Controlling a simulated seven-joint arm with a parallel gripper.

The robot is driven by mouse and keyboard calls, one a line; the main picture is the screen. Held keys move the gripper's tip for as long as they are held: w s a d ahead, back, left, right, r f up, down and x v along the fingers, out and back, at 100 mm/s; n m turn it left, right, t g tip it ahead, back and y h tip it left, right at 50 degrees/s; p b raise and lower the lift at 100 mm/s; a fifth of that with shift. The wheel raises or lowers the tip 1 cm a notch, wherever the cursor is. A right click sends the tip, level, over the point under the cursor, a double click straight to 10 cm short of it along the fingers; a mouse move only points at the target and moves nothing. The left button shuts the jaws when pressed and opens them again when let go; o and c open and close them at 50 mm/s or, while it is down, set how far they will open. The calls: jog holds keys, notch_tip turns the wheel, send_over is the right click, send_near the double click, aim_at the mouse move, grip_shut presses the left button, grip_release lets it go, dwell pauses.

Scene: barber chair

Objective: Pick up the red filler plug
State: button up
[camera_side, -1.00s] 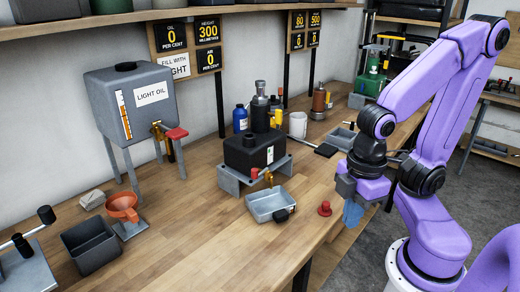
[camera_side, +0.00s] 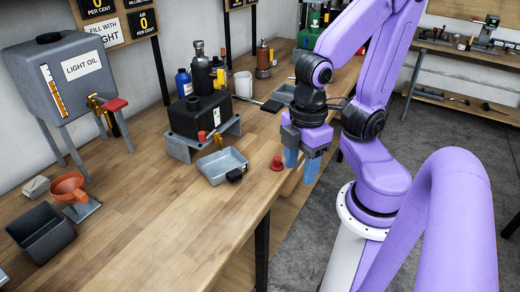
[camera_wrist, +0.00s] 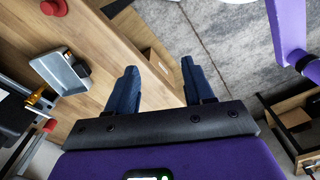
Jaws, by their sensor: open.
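The red filler plug (camera_side: 277,163) stands on the wooden bench near its front edge, just right of a small grey tray. A red piece that looks like the same plug shows at the top left of the wrist view (camera_wrist: 54,7), partly cut off by the frame. My gripper (camera_side: 301,166) is beside the plug, to its right in the side view. Its two blue fingers point down, apart, with nothing between them. In the wrist view the fingers (camera_wrist: 159,66) lie over the bench edge and floor, the plug off to their left.
The small grey tray (camera_side: 222,166) holds a black item (camera_side: 235,175). Behind it a black box (camera_side: 198,116) stands on a grey stand with a red knob (camera_side: 201,136). The orange funnel (camera_side: 69,185) and dark bin (camera_side: 40,233) are far left. The bench between is clear.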

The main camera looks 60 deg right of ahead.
jog(key=w+d+m, duration=0.2)
jog(key=w+m, duration=0.6)
jog(key=w, duration=0.4)
jog(key=r+m, duration=0.1)
jog(key=m, duration=1.6)
send_over(277, 158)
notch_tip(277, 158, down, 11)
jog(key=shift+w+r, duration=0.1)
jog(key=shift+w, duration=0.05)
jog(key=shift+s+f, duration=0.15)
jog(key=shift+f, duration=0.8)
jog(key=shift+s+f, duration=0.1)
jog(key=shift+f, duration=1.65)
